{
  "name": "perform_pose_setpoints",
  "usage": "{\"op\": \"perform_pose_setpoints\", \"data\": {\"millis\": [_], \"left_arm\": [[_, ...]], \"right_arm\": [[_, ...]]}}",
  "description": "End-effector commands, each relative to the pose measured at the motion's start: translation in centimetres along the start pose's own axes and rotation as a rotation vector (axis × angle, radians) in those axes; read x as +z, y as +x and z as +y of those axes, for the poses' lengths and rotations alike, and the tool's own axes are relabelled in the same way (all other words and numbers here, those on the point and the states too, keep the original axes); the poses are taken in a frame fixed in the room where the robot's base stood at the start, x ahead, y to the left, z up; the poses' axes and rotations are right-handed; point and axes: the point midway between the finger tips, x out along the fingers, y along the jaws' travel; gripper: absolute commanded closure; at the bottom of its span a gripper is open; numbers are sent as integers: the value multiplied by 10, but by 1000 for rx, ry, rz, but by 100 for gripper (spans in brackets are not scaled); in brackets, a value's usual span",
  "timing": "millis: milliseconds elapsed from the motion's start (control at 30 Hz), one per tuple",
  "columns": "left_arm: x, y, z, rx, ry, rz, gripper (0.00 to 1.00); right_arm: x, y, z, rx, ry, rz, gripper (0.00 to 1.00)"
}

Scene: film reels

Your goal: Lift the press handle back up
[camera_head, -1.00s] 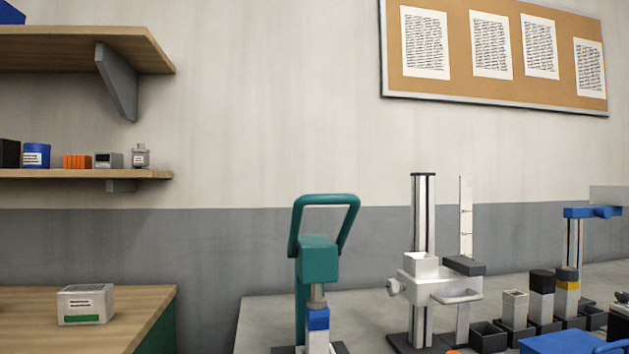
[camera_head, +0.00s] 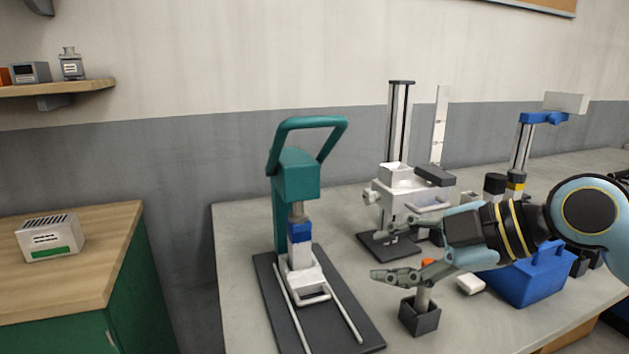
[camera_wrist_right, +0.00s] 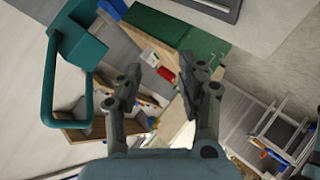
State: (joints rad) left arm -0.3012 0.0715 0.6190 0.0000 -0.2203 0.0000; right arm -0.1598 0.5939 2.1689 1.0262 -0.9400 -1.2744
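The teal press (camera_head: 297,178) stands on a dark base plate at the table's left. Its teal loop handle (camera_head: 312,122) rises above the press head. A grey ram comes down from the head to a blue-topped piece (camera_head: 300,232) in a white holder; I cannot tell whether they touch. My right gripper (camera_head: 385,250) is open and empty, right of the press and lower than the handle, apart from it. In the right wrist view the handle (camera_wrist_right: 48,85) shows at the left, outside the open fingers (camera_wrist_right: 158,82). My left gripper is not in view.
A white fixture with a post (camera_head: 400,125) stands behind my right gripper. A dark square holder (camera_head: 420,318) with an orange-topped piece is below it. A blue box (camera_head: 530,275) is partly behind my right arm. Bare table lies left of the press base.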

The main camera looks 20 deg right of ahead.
Motion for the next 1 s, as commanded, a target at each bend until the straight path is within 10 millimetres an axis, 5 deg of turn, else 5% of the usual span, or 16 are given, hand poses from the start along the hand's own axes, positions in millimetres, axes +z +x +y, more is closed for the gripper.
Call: {"op": "perform_pose_setpoints", "data": {"millis": [100, 300, 567, 1000], "left_arm": [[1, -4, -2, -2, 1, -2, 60], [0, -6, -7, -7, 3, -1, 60], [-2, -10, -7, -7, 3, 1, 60], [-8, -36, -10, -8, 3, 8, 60]], "right_arm": [[-35, -24, 70, 109, -288, 143, 61], [-73, -59, 138, 269, -568, 254, 61], [-83, -58, 152, 310, -614, 271, 61], [-105, -1, 165, 307, -608, 273, 61]]}}
